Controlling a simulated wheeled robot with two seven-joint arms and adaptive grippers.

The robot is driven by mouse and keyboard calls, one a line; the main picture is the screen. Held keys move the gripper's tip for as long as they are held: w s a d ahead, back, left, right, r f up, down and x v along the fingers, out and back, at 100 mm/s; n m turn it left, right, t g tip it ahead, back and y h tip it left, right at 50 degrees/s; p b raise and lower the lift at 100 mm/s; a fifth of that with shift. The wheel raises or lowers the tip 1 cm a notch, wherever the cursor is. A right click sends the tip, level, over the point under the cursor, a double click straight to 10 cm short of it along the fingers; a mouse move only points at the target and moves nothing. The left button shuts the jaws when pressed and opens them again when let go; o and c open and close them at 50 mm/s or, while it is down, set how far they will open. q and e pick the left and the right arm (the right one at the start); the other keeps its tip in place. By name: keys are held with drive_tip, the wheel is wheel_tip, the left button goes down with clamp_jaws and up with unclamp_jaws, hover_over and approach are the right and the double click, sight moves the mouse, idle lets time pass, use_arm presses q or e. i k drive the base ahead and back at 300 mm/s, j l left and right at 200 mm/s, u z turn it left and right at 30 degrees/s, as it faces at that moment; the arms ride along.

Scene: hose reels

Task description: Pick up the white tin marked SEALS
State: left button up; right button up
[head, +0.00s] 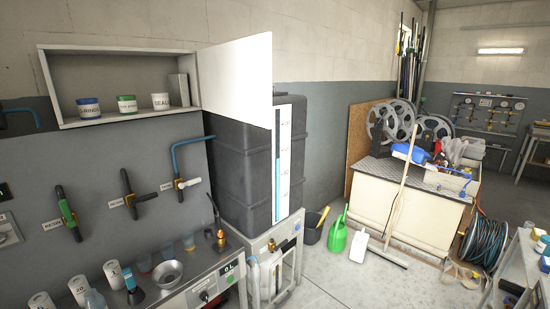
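The white tin marked SEALS (160,101) stands upright in the open wall cabinet (120,51), at the right of a row of three tins. The end of its lettering is cut off by the curve of the tin. To its left stand a green-banded tin (127,104) and a blue-banded tin marked O-RINGS (89,107). A grey block or box (179,90) stands close at its right, by the cabinet's side wall. Neither of my grippers shows in the head view.
The white cabinet door (237,85) stands open at the right. Below are wall valves with handles (67,214) and a blue pipe (190,142). A tall dark tank (245,160) stands to the right.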

sight(160, 101)
drive_tip(key=i+l+u, duration=0.35)
drive_tip(key=i, duration=0.15)
drive_tip(key=i+l+u, duration=0.35)
drive_tip(key=l+u, duration=0.3)
drive_tip(key=l, duration=0.25)
drive_tip(key=l+u, duration=0.25)
drive_tip(key=l, duration=0.3)
drive_tip(key=k+l+u, duration=0.15)
drive_tip(key=l+u, duration=0.15)
drive_tip(key=l, duration=0.25)
drive_tip(key=i+j, duration=0.1)
drive_tip(key=j, duration=0.9)
drive_tip(key=i+j, duration=0.15)
drive_tip(key=j, duration=0.35)
